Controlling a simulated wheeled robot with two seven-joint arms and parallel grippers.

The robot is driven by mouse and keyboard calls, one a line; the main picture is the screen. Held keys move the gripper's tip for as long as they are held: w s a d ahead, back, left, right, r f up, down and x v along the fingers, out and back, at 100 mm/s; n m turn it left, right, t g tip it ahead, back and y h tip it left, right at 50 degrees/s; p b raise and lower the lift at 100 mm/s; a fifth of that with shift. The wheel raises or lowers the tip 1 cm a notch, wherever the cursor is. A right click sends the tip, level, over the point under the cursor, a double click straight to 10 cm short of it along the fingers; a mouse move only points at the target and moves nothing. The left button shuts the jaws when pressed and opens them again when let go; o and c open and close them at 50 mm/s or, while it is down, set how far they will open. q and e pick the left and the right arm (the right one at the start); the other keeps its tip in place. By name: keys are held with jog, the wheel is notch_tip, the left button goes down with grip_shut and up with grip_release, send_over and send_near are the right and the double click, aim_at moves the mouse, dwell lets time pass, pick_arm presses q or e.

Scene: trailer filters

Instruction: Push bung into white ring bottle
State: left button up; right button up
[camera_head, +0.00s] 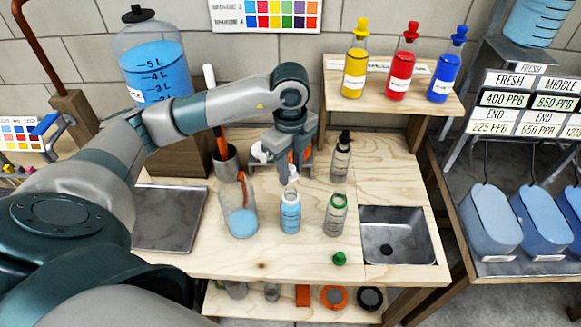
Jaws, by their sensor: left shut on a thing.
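The white ring bottle (290,216), holding blue liquid, stands upright in the middle of the wooden bench. My left gripper (289,178) points down just above its mouth, shut on a small pale bung (291,184). The bung is mostly hidden by the fingers; I cannot tell whether it touches the bottle's mouth. My right gripper is not in view.
A green ring bottle (335,215) stands just right, with a green bung (339,258) in front of it. A black-topped bottle (341,160) is behind. A sink (398,228) lies at the right.

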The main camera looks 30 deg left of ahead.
aim_at(290, 178)
pick_arm(q)
jog(key=shift+f+b, duration=0.8)
jog(key=shift+f, duration=0.85)
jog(key=shift+f+b, duration=0.25)
jog(key=shift+b, duration=0.1)
jog(key=shift+f+b, duration=0.6)
jog(key=shift+b, duration=0.05)
dwell(1.0)
jog(key=shift+s+d+f+b, duration=0.15)
jog(key=shift+s+f+b, duration=0.25)
jog(key=shift+f+b, duration=0.1)
dwell(0.6)
jog(key=shift+w+f, duration=0.15)
jog(key=shift+w, duration=0.15)
jog(key=shift+a, duration=0.2)
